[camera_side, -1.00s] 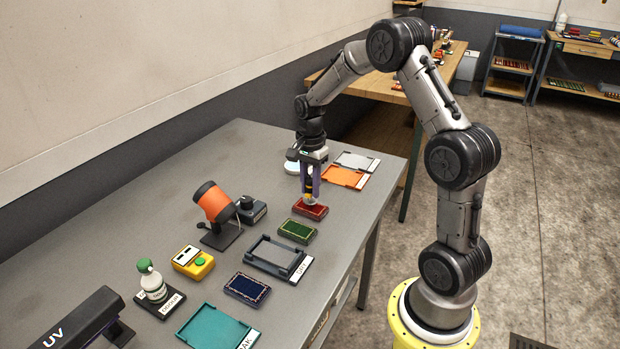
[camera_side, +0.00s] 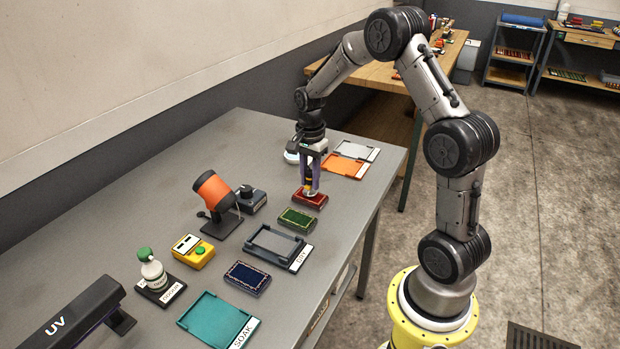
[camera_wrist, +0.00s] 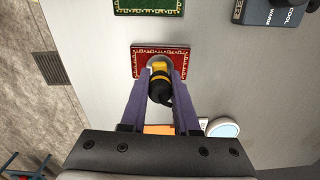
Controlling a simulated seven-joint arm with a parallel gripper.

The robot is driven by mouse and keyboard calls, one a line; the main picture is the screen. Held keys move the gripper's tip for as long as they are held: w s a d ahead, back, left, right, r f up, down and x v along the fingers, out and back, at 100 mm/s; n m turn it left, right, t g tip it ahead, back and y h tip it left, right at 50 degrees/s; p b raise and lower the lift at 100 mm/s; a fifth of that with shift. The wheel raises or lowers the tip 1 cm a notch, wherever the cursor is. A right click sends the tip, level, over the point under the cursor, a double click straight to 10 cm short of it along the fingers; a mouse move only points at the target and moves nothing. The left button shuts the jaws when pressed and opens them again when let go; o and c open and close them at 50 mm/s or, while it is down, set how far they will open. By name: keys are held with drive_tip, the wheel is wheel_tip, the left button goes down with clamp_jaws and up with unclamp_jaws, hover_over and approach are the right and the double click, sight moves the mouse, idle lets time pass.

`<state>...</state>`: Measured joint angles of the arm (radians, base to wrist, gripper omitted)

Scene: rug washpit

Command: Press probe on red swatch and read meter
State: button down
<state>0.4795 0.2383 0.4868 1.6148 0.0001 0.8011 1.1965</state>
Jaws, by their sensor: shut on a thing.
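The red swatch (camera_side: 318,202) lies on the grey table, a small dark-red rug-like block with a patterned border; it also shows in the wrist view (camera_wrist: 179,67). My gripper (camera_side: 310,188) is above it, shut on a black and yellow probe (camera_wrist: 160,88). The probe points down, and its tip end is over the middle of the swatch. It looks to be at the surface, but I cannot be sure of contact. A yellow box with a small display and a green button, probably the meter (camera_side: 193,251), stands further left; its reading is too small to make out.
A green swatch (camera_side: 297,220) is close in front of the red one. Also near are a grey tray (camera_side: 274,243), blue swatch (camera_side: 247,278), teal tray (camera_side: 216,319), orange tray (camera_side: 345,166) and orange-barrelled device (camera_side: 216,191). A white round thing (camera_wrist: 222,127) sits nearby.

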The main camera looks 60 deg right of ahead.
drive_tip(key=shift+f, duration=0.55)
idle(1.3)
drive_tip(key=shift+r, duration=3.6)
